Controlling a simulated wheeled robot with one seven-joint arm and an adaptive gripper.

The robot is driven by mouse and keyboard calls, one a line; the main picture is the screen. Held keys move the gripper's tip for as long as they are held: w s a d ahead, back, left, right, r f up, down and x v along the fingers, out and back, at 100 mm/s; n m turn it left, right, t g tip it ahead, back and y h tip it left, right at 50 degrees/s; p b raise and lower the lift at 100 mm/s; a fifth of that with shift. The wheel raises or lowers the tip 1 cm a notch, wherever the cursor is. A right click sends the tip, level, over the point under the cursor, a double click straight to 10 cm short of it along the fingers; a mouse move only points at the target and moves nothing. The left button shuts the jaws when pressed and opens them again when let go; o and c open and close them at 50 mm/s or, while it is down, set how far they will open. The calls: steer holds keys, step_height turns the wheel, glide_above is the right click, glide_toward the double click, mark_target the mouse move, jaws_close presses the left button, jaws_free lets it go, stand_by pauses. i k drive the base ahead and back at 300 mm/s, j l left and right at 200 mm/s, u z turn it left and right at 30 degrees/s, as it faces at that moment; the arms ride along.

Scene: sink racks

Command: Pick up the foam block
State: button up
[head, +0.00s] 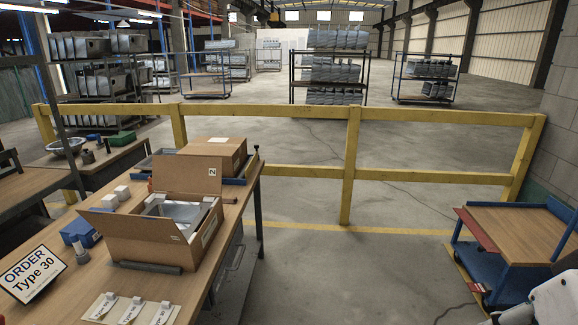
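Two small white blocks, which look like foam, sit on the wooden workbench (215,295) to the left of the open cardboard box. One white block (122,192) is slightly farther back, and the other white block (110,201) is just in front of it. I cannot tell which of them the task means. The open cardboard box (150,238) holds a grey metal sink (180,212) with pale pieces around it. My gripper is not in view; only a white part of my arm shows at the lower right.
A closed cardboard box (228,150) stands behind. A blue box (80,233), an order sign (32,275) and labelled cards (130,310) lie on the bench. A yellow railing (350,165) crosses behind. A blue cart (520,235) stands right, with clear floor between.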

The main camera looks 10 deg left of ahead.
mark_target(110, 201)
steer(key=i+u, duration=0.15)
steer(key=i, duration=0.75)
steer(key=i+u, duration=0.1)
steer(key=i, duration=0.8)
steer(key=i+u, duration=0.4)
steer(key=i+l+u, duration=0.2)
steer(key=u, duration=0.2)
steer(key=i+l+u, duration=0.6)
steer(key=u, duration=0.15)
steer(key=i+l+u, duration=0.25)
steer(key=u, duration=0.2)
steer(key=i+l+u, duration=0.2)
steer(key=l+u, duration=0.25)
steer(key=i+l+u, duration=0.1)
steer(key=l+u, duration=0.15)
steer(key=u, duration=0.2)
